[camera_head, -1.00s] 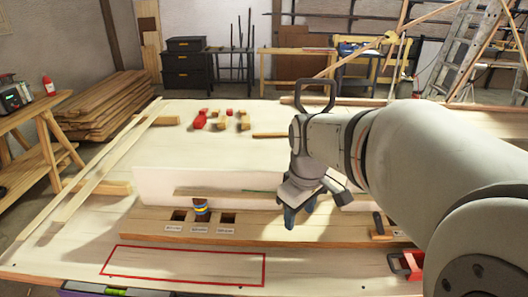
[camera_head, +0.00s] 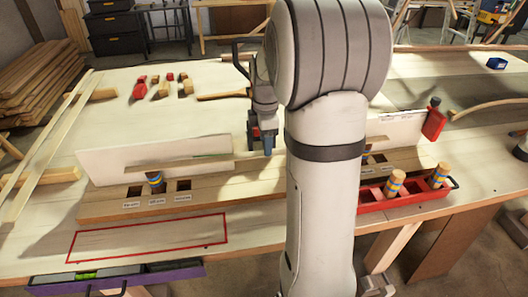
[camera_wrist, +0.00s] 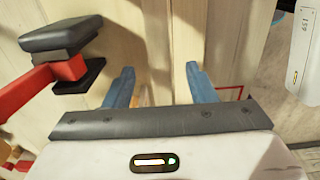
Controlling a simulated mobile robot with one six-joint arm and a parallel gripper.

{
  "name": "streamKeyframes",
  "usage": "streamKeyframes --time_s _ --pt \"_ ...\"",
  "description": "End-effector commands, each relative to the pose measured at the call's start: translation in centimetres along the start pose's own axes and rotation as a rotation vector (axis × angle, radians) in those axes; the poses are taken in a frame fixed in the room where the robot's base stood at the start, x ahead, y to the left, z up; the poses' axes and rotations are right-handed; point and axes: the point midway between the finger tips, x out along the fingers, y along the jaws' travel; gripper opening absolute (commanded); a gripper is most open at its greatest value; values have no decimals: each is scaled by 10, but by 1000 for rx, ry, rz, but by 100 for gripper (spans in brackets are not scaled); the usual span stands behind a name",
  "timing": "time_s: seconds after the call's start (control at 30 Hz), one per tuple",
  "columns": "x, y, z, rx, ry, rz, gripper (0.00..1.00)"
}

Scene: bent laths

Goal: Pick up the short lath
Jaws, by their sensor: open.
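A short, thin lath (camera_head: 175,162) lies along the foot of the upright white panel (camera_head: 160,152), behind the slotted wooden block (camera_head: 110,208). My gripper (camera_head: 268,143) hangs with its blue fingers down, just past the lath's right end in the head view. In the wrist view my gripper (camera_wrist: 160,78) is open, with its two fingers apart and pale wood beyond them. I cannot tell whether any of that wood is the lath. My arm hides the middle of the block and panel.
A red tray (camera_head: 400,198) with striped wooden pegs stands at the right. A red clamp (camera_head: 433,123) grips the panel's right end. Long laths (camera_head: 45,150) lie at the left. Small red and wooden blocks (camera_head: 163,88) sit behind. A red outlined area (camera_head: 150,238) is clear.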

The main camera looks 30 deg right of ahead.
Motion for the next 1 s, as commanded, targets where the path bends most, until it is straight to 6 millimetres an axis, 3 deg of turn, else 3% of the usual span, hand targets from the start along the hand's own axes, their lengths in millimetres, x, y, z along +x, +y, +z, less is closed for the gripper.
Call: streamKeyframes --time_s 0.2,0.43,1.0 --pt "23 0 -1 0 0 0 51" --pt "24 0 -2 0 0 1 51" --pt "24 0 -2 -1 0 1 4"
